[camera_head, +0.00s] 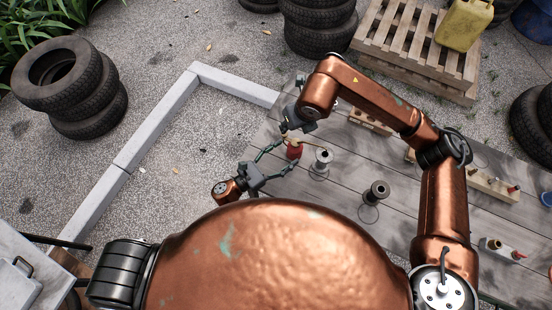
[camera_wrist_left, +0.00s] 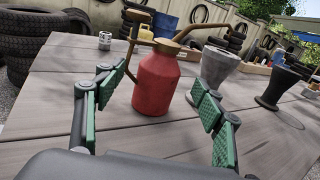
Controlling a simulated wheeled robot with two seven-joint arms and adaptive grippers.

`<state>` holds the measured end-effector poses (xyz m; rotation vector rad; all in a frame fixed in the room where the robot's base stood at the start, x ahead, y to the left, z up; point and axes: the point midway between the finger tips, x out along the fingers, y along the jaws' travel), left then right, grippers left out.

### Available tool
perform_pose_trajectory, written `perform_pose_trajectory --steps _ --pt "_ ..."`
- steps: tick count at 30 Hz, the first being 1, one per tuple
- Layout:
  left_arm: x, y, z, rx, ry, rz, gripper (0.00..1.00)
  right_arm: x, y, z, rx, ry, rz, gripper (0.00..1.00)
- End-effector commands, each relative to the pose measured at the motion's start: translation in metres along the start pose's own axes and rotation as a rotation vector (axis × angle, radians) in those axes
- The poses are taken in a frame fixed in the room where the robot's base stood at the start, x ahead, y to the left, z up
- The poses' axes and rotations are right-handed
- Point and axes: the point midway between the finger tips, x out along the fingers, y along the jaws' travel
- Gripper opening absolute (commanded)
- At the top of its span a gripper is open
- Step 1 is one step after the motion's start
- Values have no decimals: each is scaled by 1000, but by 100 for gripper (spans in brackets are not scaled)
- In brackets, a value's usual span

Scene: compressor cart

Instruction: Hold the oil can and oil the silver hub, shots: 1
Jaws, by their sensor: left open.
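The red oil can (camera_head: 295,152) stands upright on the grey plank table, with a brass top, handle and spout. It also shows in the left wrist view (camera_wrist_left: 157,84). My left gripper (camera_head: 287,155) is open, its green-padded fingers on either side of the can; whether they touch it is not clear. The silver hub (camera_head: 322,157) stands just right of the can and shows behind the right finger in the left wrist view (camera_wrist_left: 219,72). My right gripper (camera_head: 291,124) hangs near the can's top in the head view; its fingers are not clear.
A darker hub (camera_head: 376,190) stands further right on the table (camera_head: 335,205). Wooden blocks with small parts (camera_head: 495,187) lie along the right side. A small metal cup (camera_wrist_left: 104,40) stands at the left in the wrist view. Tyres and a pallet are on the ground beyond.

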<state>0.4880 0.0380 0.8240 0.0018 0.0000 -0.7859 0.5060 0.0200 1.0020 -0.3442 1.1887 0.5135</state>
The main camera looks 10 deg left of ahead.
Motion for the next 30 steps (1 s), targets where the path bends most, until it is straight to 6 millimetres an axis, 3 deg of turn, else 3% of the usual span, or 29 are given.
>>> perform_pose_trajectory --steps 6,17,30 --pt "23 0 0 -2 -1 -1 63 0 0 0 0 0 0 29" --pt "28 0 0 -2 0 0 63 0 0 0 0 0 0 29" --pt "28 0 0 -2 0 0 33 0 0 0 0 0 0 29"
